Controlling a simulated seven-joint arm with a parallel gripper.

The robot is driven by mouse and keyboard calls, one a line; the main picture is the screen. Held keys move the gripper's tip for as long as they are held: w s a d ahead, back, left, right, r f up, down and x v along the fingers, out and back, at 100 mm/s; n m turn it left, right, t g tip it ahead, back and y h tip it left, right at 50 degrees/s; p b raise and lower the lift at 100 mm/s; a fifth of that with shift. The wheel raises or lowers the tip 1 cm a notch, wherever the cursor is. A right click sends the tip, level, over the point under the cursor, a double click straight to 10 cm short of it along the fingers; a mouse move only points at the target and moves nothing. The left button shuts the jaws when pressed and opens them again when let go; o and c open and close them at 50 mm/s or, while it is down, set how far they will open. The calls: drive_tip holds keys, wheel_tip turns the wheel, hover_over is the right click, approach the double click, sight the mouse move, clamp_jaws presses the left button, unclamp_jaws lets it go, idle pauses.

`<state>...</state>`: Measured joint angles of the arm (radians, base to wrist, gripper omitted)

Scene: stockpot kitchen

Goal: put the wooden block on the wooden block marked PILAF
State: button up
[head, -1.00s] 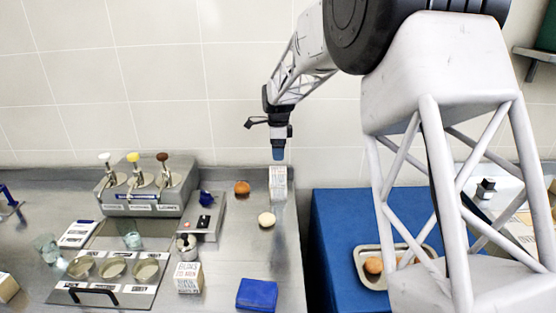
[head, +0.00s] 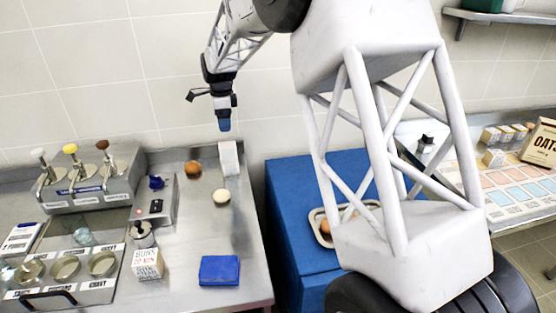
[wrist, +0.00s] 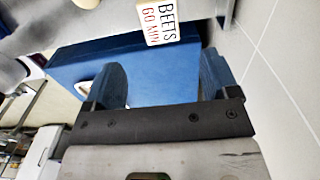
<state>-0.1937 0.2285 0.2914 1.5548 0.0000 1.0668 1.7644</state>
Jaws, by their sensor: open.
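Small pale blocks with tan sides stand on the right counter, one (head: 493,157) by the coloured chart and others (head: 490,135) behind it. Their lettering is too small to read, so I cannot tell which is marked PILAF. My gripper (head: 224,125) points down above the left counter's back right, just above a white upright block (head: 228,157). In the wrist view, my gripper (wrist: 160,72) has its blue fingers wide apart with nothing between them. A white block marked BEETS 60 MIN (wrist: 168,22) lies beyond the fingertips.
A blue cabinet (head: 285,190) with a metal tray (head: 318,232) stands between the counters. On the left counter are a brown ball (head: 193,169), a cream ball (head: 221,196), a blue pad (head: 220,270) and a lettered block (head: 148,264). An OATS box (head: 540,145) stands far right.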

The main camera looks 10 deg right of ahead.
drive_tip(key=s+d+r+n, duration=0.3)
drive_tip(key=s, duration=0.5)
drive_tip(key=s+d+r+n+t, duration=0.15)
drive_tip(key=s+d+r, duration=0.25)
drive_tip(key=s, duration=0.4)
drive_tip(key=s+d+r+n, duration=0.3)
drive_tip(key=s+n, duration=0.1)
drive_tip(key=s, duration=0.4)
drive_tip(key=s+d+f+n, duration=0.1)
drive_tip(key=s+d+n, duration=0.1)
drive_tip(key=s, duration=0.8)
drive_tip(key=s+d+f+n, duration=0.2)
drive_tip(key=s+n, duration=0.2)
drive_tip(key=s, duration=0.6)
drive_tip(key=s+d+f+n+t, duration=0.1)
drive_tip(key=s+d+n, duration=0.2)
drive_tip(key=s, duration=0.7)
drive_tip(key=shift+s+f, duration=0.3)
drive_tip(key=shift+f, duration=0.05)
